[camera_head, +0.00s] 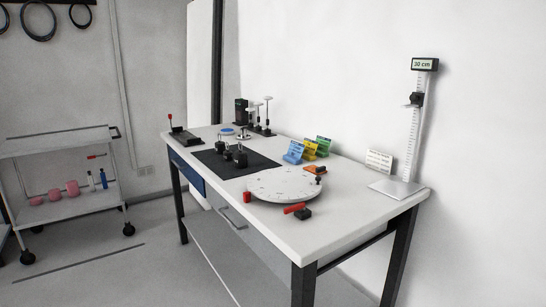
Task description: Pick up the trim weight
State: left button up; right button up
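I cannot tell for sure which object is the trim weight. Several small dark weights (240,156) stand on a black mat (209,162) on the workbench. A white round turntable disc (284,186) lies to the right of the mat, with a small dark piece (319,180) at its right rim. A small red block (247,197) is at the disc's front left edge. A red piece (293,208) and a black block (305,214) lie in front of the disc. Neither of my grippers is in view.
The white workbench (375,208) stands against the wall. Blue, yellow and green cards (309,147) and an orange item (315,169) are behind the disc. A height gauge reading 30 cm (410,140) stands at the right end. A cart (62,145) is at the left, with open floor between.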

aim_at(240, 156)
jog(key=i+j+z, duration=0.25)
jog(key=z, duration=0.15)
jog(key=i+j+z, duration=0.15)
jog(key=j+z, duration=0.25)
